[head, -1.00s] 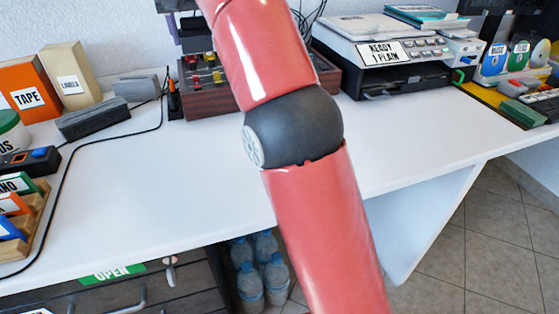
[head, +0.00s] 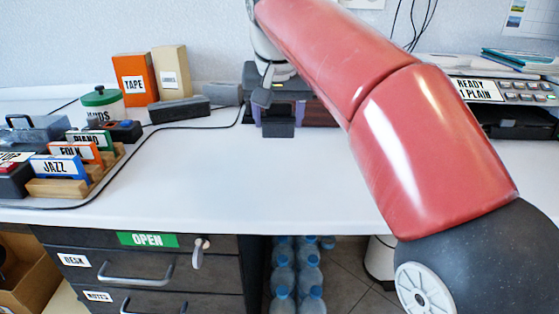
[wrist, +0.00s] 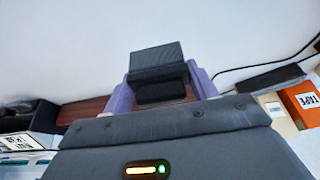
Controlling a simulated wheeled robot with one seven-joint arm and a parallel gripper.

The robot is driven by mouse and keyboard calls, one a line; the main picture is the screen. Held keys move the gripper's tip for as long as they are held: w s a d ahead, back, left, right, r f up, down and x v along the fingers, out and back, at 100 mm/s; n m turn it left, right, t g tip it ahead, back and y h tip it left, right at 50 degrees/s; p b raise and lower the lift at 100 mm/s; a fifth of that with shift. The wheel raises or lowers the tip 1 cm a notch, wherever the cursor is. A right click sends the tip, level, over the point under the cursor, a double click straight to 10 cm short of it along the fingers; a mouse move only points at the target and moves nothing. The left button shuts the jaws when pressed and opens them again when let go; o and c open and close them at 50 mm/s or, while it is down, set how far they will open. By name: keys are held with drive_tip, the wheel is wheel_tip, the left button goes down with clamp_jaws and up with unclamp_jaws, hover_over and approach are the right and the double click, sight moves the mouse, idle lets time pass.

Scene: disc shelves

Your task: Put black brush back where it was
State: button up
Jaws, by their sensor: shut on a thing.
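The black brush is a dark block between the two purple fingers of my gripper (wrist: 160,90). It shows in the wrist view (wrist: 156,60) and, small, in the head view (head: 278,129). My gripper also shows in the head view (head: 278,112), at the back of the white desk. It is shut on the brush. I cannot tell how high the brush is above the desk top. A long dark grey block (head: 178,110) and a smaller grey block (head: 222,94) lie on the desk to the left of my gripper.
TAPE (head: 134,79) and LABELS (head: 171,72) boxes stand behind the grey blocks. A green-lidded jar (head: 102,105) and the JAZZ divider rack (head: 56,187) are at left. A black cable (head: 150,136) crosses the desk. A printer-like machine (head: 510,100) is at right. The middle front is clear.

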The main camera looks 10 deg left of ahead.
sight(279, 137)
drive_tip(key=shift+f+b, duration=0.9)
drive_tip(key=shift+f, duration=2.2)
drive_tip(key=shift+f, duration=0.2)
drive_tip(key=o, duration=1)
drive_tip(key=shift+o, duration=0.2)
drive_tip(key=shift+r, duration=0.1)
drive_tip(key=p+v, duration=0.3)
drive_tip(key=v, duration=0.9)
